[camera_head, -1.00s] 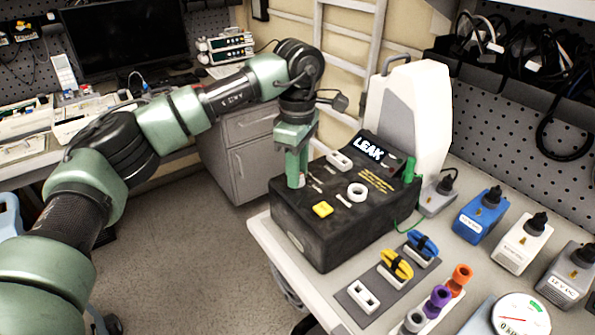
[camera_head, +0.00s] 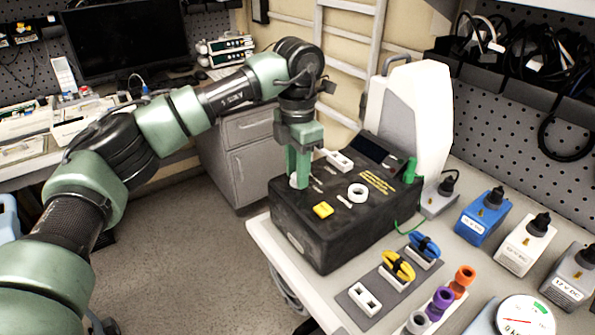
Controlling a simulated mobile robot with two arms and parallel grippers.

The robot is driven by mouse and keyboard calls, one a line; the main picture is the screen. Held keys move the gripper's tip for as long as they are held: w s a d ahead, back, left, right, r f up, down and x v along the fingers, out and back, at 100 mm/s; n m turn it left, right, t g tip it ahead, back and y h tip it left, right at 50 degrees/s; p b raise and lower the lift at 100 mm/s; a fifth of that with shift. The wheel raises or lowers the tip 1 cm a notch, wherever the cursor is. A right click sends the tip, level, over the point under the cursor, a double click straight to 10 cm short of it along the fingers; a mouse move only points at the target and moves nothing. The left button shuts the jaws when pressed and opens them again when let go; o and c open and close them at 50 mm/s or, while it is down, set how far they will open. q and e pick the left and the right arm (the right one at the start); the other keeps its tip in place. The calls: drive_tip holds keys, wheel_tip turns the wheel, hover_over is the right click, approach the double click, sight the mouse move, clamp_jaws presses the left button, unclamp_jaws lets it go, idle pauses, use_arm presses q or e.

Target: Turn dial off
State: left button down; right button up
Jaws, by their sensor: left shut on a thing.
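A black test box (camera_head: 345,235) stands on the light table, with a dark screen (camera_head: 387,150) at its back edge. On its top are a white ring (camera_head: 357,192), a yellow button (camera_head: 323,210) and a white socket block (camera_head: 339,160). A small white dial (camera_head: 293,181) sits at the box's left corner, mostly hidden by my left gripper. My left gripper (camera_head: 297,184) points down from above and is shut on the dial. My right gripper is not in view.
Blue (camera_head: 481,217), white (camera_head: 523,243) and grey (camera_head: 568,272) power adapters stand along the table's right side. A round gauge (camera_head: 524,316) is at the front right.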

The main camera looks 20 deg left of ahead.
use_arm(q)
drive_tip(key=n, duration=0.5)
drive_tip(key=shift+r+n, duration=0.1)
drive_tip(key=shift+n, duration=0.3)
idle(0.4)
drive_tip(key=c, duration=1.1)
unclamp_jaws()
wheel_tip(320, 180, up, 8)
drive_tip(key=shift+f+b, duration=0.15)
drive_tip(key=shift+b, duration=0.5)
